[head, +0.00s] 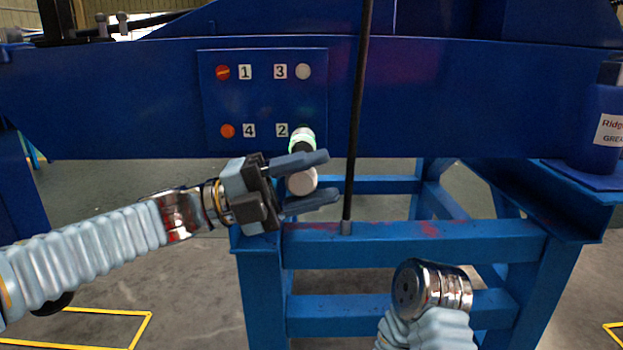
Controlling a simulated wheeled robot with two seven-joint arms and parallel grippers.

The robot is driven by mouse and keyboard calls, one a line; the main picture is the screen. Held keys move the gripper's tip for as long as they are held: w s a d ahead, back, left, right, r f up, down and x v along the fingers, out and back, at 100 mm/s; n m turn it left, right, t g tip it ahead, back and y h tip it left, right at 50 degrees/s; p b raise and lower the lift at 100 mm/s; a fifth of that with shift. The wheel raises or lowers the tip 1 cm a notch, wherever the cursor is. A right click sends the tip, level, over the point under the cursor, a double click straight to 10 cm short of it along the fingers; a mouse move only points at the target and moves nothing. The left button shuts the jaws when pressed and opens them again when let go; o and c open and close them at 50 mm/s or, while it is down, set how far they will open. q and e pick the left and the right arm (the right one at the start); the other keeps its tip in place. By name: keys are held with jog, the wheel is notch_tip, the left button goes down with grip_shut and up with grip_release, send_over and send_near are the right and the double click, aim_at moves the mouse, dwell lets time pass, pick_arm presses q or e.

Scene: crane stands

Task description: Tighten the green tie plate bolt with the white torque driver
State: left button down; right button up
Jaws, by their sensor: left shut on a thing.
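My left gripper (318,176) is shut on the white torque driver (302,181), its two grey fingers on either side of it. The driver points away from me to the tie plate (265,100). Its far end, with a pale top and a glowing green band (302,141), lies over the spot beside label 2. The green bolt itself does not show apart from the driver there. I cannot tell if the driver touches it. My right arm ends in a metal wrist at the lower right; no right fingers show.
A black vertical rod (357,110) hangs close right of the driver. A blue stand (420,243) is below. A blue labelled container (597,130) stands far right.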

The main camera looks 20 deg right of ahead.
pick_arm(q)
jog(key=shift+w+d+r, duration=0.1)
jog(key=shift+w, duration=0.25)
jog(key=shift+w+d, duration=0.1)
jog(key=shift+w, duration=0.15)
dwell(3.5)
dwell(0.4)
